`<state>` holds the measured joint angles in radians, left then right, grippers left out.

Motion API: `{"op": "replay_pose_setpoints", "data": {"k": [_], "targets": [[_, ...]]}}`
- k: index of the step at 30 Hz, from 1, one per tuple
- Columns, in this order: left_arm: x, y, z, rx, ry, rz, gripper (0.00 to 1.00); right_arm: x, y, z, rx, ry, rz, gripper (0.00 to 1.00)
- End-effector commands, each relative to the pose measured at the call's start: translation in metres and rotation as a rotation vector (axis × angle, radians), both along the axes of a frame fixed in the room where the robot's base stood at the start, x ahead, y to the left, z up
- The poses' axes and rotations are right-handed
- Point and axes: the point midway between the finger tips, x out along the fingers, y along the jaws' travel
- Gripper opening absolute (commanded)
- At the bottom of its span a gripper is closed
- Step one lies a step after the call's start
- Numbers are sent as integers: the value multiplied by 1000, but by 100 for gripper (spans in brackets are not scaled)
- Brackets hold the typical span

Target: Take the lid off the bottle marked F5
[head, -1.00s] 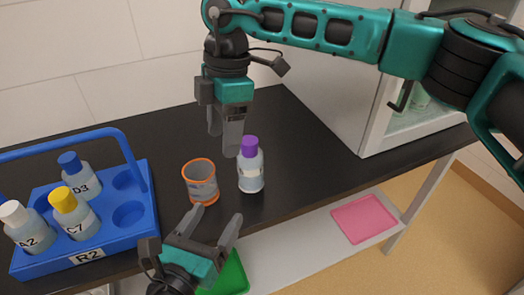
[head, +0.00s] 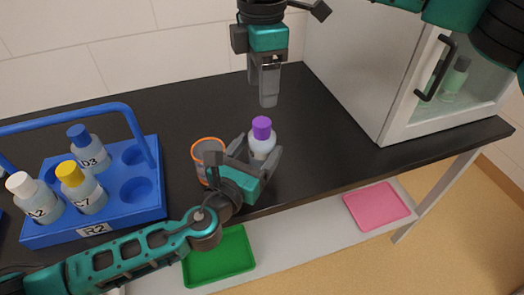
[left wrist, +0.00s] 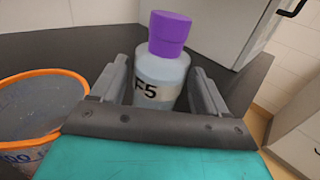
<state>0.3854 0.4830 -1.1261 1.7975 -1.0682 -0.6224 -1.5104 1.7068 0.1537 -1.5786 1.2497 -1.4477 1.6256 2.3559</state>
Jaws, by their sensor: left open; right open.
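The bottle marked F5 (left wrist: 160,82) stands upright on the black bench with its purple lid (left wrist: 169,30) on. In the head view the bottle (head: 262,142) and its purple lid (head: 261,127) show at the bench's front part. My left gripper (head: 260,150) is open, with its fingers on either side of the bottle's body; in the left wrist view its fingers (left wrist: 160,90) stand apart with the bottle between them. My right gripper (head: 268,100) points down, open, above and behind the bottle, and holds nothing.
An orange-rimmed beaker (head: 202,160) stands just left of the bottle, close to my left gripper. A blue rack marked R2 (head: 140,215) holds several bottles at the left. A white cabinet (head: 395,110) stands at the right. Green (head: 220,258) and pink (head: 376,205) trays lie on the lower shelf.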

Motion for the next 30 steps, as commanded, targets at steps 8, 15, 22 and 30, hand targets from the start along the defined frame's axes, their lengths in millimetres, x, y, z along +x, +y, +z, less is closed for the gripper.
{"op": "replay_pose_setpoints", "data": {"k": [8,15,22,30], "targets": [[23,-12,0,-2,1,0,75,0,0,0,0,0,1,62],[24,-12,0,-1,2,0,75,0,0,0,0,0,1,62],[24,-12,0,0,1,0,60,0,0,0,0,0,1,62],[24,-12,0,0,1,0,34,0,0,0,0,0,1,62]]}}
